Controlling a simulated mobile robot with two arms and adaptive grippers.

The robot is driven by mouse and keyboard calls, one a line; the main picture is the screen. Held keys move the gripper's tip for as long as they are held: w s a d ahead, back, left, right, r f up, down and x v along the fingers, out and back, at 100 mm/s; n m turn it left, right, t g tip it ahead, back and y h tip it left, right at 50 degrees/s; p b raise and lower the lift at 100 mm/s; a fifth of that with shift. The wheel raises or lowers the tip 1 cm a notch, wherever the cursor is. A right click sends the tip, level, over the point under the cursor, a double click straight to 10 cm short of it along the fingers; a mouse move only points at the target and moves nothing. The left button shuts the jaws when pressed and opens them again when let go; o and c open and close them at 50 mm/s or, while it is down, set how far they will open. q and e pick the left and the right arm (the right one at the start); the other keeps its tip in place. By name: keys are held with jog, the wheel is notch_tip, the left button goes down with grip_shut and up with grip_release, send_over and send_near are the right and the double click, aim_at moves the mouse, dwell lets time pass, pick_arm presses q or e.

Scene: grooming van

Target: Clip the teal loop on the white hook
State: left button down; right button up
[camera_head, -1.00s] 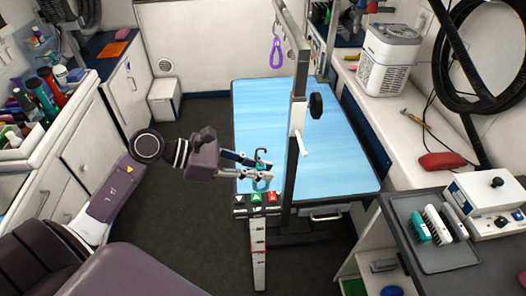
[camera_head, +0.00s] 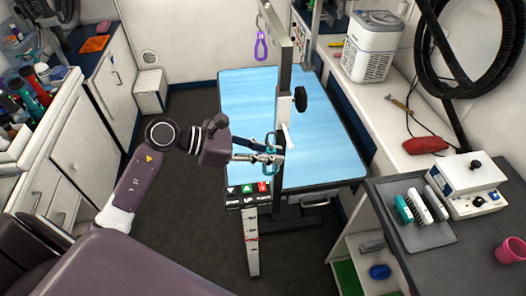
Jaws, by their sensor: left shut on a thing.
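My left gripper (camera_head: 276,156) is shut on the teal loop (camera_head: 270,141) and holds it above the near part of the blue grooming table (camera_head: 240,105). The loop is small and partly hidden by the fingers. The white hook (camera_head: 286,137) is on the grey upright post (camera_head: 283,110), just right of the loop. Loop and hook look close in the picture; I cannot tell whether they touch. My right gripper is not in view.
A purple loop (camera_head: 261,46) hangs from the arm at the top of the post. A black knob (camera_head: 301,98) sticks out right of the post. A button panel (camera_head: 247,193) is at the table's near edge. A tray with brushes (camera_head: 430,233) stands at right.

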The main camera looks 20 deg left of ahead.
pick_arm(q)
jog(key=shift+x, duration=2.1)
jog(key=shift+r, duration=0.15)
jog(key=shift+d, duration=0.1)
jog(key=c, duration=1.8)
grip_release()
